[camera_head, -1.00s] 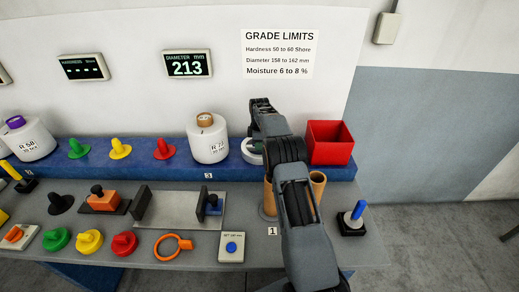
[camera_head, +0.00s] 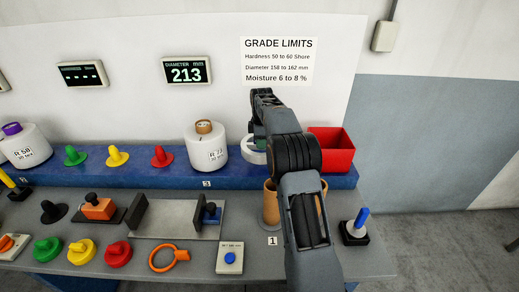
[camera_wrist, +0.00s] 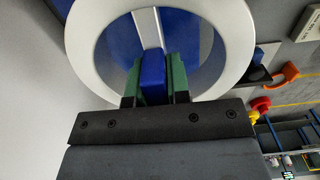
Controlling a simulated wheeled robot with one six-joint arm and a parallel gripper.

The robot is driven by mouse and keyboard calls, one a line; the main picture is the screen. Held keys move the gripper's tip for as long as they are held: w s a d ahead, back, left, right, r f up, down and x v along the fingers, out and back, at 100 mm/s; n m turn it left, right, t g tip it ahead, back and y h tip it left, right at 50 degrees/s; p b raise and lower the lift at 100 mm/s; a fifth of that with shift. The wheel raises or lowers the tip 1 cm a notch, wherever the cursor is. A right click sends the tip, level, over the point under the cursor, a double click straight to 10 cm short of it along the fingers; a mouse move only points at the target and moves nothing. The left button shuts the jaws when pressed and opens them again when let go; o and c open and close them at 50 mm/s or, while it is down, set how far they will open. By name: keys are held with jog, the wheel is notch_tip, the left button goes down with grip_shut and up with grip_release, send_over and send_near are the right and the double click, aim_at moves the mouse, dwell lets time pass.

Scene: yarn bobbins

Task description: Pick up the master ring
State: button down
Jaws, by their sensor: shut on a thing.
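The master ring is a white ring with a crossbar and a blue grip block. In the wrist view the ring (camera_wrist: 240,40) fills the top, with the blue block (camera_wrist: 153,75) between my green-padded fingers. My gripper (camera_wrist: 154,78) is shut on this block. In the head view the ring (camera_head: 250,156) shows at the back blue shelf, right of a white bobbin, partly hidden by my arm. I cannot tell whether it touches the shelf.
The white bobbin (camera_head: 206,150) stands close left of the ring, and a red bin (camera_head: 334,152) stands close right. Tan tubes (camera_head: 271,203) stand in front, partly behind my arm. An orange ring (camera_head: 168,258) lies on the grey bench. A sign hangs on the wall behind.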

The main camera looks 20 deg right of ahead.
jog(key=s+a+r+b, duration=0.1)
jog(key=s+r+b, duration=0.2)
jog(key=s, duration=0.6)
notch_tip(320, 180, up, 2)
jog(key=shift+s+a+r, duration=0.1)
jog(key=shift+s+a, duration=0.15)
jog(key=shift+s, duration=0.1)
jog(key=shift+s, duration=0.15)
